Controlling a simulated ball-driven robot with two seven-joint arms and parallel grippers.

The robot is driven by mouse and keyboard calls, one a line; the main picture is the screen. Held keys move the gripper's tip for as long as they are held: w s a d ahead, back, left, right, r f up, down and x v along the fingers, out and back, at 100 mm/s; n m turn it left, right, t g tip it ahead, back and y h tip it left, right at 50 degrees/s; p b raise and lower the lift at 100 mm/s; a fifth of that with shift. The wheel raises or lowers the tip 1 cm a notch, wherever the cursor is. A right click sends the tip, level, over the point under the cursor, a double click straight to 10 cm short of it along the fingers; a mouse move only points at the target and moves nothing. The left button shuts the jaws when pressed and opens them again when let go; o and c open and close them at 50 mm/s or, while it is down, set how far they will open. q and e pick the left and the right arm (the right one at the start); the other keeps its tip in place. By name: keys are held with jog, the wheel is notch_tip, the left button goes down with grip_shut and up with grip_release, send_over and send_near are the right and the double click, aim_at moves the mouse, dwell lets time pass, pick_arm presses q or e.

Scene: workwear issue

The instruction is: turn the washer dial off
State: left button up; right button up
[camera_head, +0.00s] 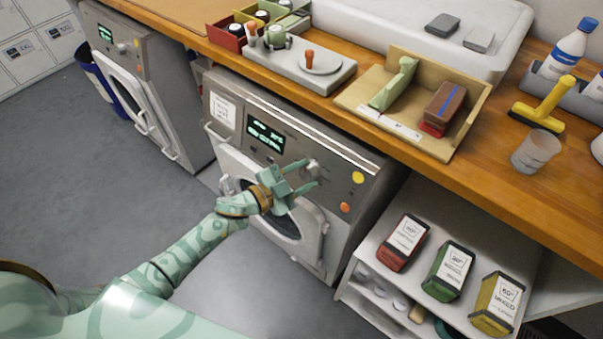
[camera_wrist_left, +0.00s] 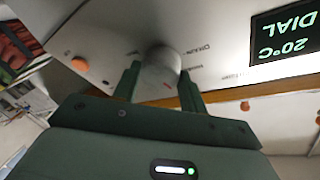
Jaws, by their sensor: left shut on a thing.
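The washer (camera_head: 345,160) stands under the wooden counter, with a grey control panel and a round door below. Its silver dial (camera_head: 312,167) sits on the panel, right of the lit display (camera_head: 265,137). My left gripper (camera_head: 310,176) reaches up to the panel and is shut on the dial, one finger on each side. The left wrist view shows the dial (camera_wrist_left: 161,70) between the two fingers, with a small red mark on it. The display (camera_wrist_left: 285,33) there reads "20°C DIAL" upside down. The dial's label ring is partly hidden. My right gripper is not in view.
Yellow (camera_head: 358,177) and orange (camera_head: 345,208) buttons lie right of the dial. A second machine (camera_head: 165,90) stands at the left. The counter (camera_head: 480,180) above holds trays and bottles. A shelf (camera_head: 385,275) with several detergent packs stands at the right.

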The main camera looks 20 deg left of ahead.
pick_arm(q)
jog(key=shift+m+g+p, duration=0.5)
jog(key=shift+m+p, duration=0.05)
jog(key=shift+m, duration=0.85)
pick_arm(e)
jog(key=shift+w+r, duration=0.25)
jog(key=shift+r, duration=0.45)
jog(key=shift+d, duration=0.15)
pick_arm(q)
jog(key=o, duration=1)
jog(key=p+v, duration=0.3)
jog(key=v, duration=1.3)
jog(key=shift+s+a+r, duration=0.1)
jog(key=shift+a, duration=0.05)
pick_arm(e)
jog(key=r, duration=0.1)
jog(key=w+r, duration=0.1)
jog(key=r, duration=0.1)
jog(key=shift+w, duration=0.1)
